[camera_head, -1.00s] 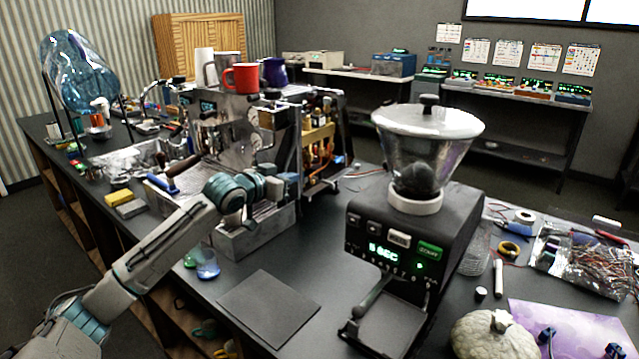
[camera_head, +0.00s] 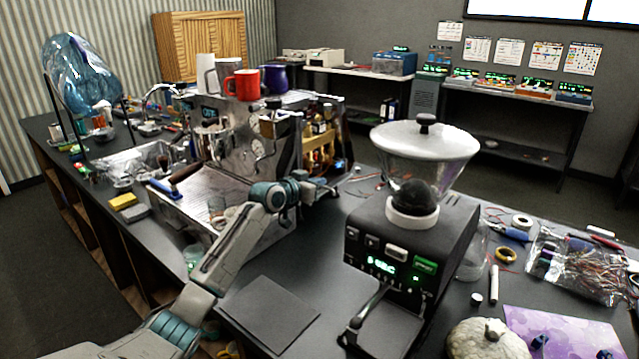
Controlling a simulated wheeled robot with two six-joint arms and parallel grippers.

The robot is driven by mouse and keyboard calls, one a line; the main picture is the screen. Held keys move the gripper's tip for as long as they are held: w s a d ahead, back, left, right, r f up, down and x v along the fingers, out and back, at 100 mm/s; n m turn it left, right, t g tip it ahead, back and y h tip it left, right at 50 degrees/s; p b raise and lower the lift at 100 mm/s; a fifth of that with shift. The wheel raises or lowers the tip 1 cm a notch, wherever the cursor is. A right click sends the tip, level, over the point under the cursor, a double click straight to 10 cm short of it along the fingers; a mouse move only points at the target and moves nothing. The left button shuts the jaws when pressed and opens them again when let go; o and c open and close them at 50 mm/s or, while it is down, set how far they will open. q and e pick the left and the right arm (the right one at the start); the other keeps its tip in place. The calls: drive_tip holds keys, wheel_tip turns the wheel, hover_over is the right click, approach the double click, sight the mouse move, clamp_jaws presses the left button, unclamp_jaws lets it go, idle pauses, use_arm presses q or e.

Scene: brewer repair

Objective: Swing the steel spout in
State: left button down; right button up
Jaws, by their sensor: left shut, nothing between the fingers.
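The steel espresso machine (camera_head: 232,140) stands on the dark counter left of centre, with mugs on top and its right side open to inner parts. I cannot make out the steel spout clearly among its shiny parts. A dark-handled piece (camera_head: 186,170) shows at its front left. My left arm reaches up from the bottom left across the machine's lower front. My left gripper (camera_head: 330,190) is shut and empty at the machine's lower right, and is small and hard to see. I cannot tell if it touches the machine. My right gripper is out of view.
A grinder (camera_head: 410,240) with a clear hopper stands to the right. A dark flat mat (camera_head: 268,312) lies in front. A red mug (camera_head: 243,84) sits on the machine. Tools and wires crowd the right counter. Some bare counter lies between machine and grinder.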

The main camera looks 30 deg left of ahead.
use_arm(q)
drive_tip(key=shift+w+f, duration=0.65)
drive_tip(key=shift+f, duration=0.35)
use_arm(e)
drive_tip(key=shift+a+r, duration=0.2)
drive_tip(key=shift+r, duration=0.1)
use_arm(q)
drive_tip(key=shift+p, duration=0.3)
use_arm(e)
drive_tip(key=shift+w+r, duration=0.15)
